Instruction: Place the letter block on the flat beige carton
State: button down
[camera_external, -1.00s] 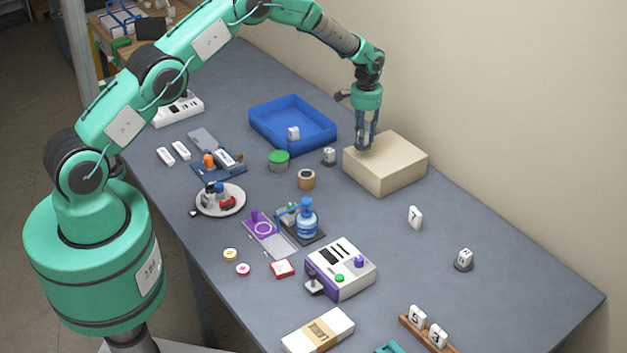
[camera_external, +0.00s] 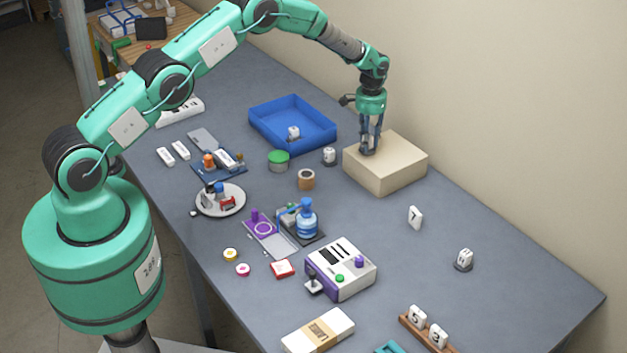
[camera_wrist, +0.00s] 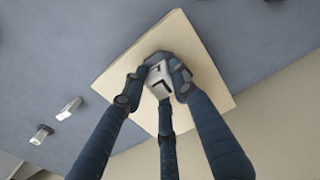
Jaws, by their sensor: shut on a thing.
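The flat beige carton (camera_external: 397,168) stands on the grey table near the wall in the external view. Its top also fills the middle of the wrist view (camera_wrist: 205,62). My gripper (camera_external: 368,150) is over the left part of the carton's top. In the wrist view my gripper (camera_wrist: 153,82) has its fingers closed around a small white block with dark marks (camera_wrist: 159,76), on a grey base. The block is above or on the carton's top; I cannot tell whether it touches. In the external view the fingers hide the block.
A blue tray (camera_external: 265,139) with a small white block inside stands left of the carton. A block on a dark base (camera_external: 329,156) and a green-lidded tin (camera_external: 278,160) are close by. A white block (camera_external: 415,217) stands in front, with clear table around it.

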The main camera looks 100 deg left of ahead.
jog(key=shift+f, duration=0.6)
jog(key=shift+f, duration=0.15)
jog(key=c, duration=1.4)
grip_release()
notch_tip(320, 180, up, 12)
jog(key=shift+r+b, duration=0.1)
jog(key=shift+b, duration=0.65)
jog(key=shift+w+r, duration=0.1)
